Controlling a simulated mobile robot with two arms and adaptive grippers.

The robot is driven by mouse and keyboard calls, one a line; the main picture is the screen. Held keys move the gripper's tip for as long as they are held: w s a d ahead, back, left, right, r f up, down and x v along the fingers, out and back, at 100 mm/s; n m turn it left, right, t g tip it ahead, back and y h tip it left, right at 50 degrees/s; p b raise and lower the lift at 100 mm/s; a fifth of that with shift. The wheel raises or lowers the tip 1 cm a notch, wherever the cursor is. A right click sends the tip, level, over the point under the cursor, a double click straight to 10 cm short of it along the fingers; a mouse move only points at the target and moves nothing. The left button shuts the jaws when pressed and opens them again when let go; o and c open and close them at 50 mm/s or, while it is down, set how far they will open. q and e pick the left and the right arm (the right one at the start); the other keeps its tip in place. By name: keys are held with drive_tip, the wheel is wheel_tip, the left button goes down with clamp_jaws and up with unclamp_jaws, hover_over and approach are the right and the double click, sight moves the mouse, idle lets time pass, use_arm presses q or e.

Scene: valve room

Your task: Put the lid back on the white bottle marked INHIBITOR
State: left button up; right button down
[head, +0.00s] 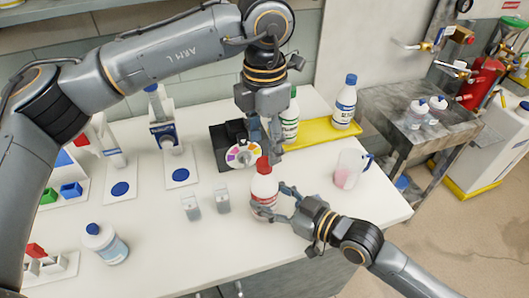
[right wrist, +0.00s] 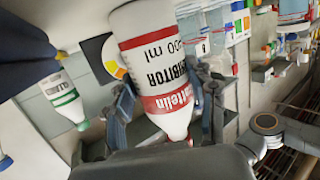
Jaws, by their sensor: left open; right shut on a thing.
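The white bottle marked INHIBITOR (head: 264,187) stands upright near the front middle of the white table. Its red-banded label shows close up in the right wrist view (right wrist: 160,65). A red lid (head: 264,165) sits at the bottle's top; whether it is seated fully I cannot tell. My right gripper (head: 275,203) is shut on the bottle's body, from the right side. In the right wrist view its fingers lie on either side of the bottle. My left gripper (head: 268,145) is open, pointing down just above the red lid, with nothing between its fingers.
A black box with a colour dial (head: 243,155) is close behind the bottle.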

use_arm(q)
wheel_tip(320, 180, up, 8)
drive_tip(key=shift+f, duration=0.15)
use_arm(e)
drive_tip(key=shift+c, duration=1.8)
unclamp_jaws()
drive_tip(key=v, duration=1)
drive_tip(key=shift+s+d+f, duration=0.1)
drive_tip(key=shift+s+d, duration=0.1)
drive_tip(key=shift+d, duration=0.05)
drive_tip(key=shift+s+d+r, duration=0.25)
drive_tip(key=shift+s+d, duration=0.15)
drive_tip(key=shift+d, duration=0.1)
drive_tip(key=shift+r, duration=0.1)
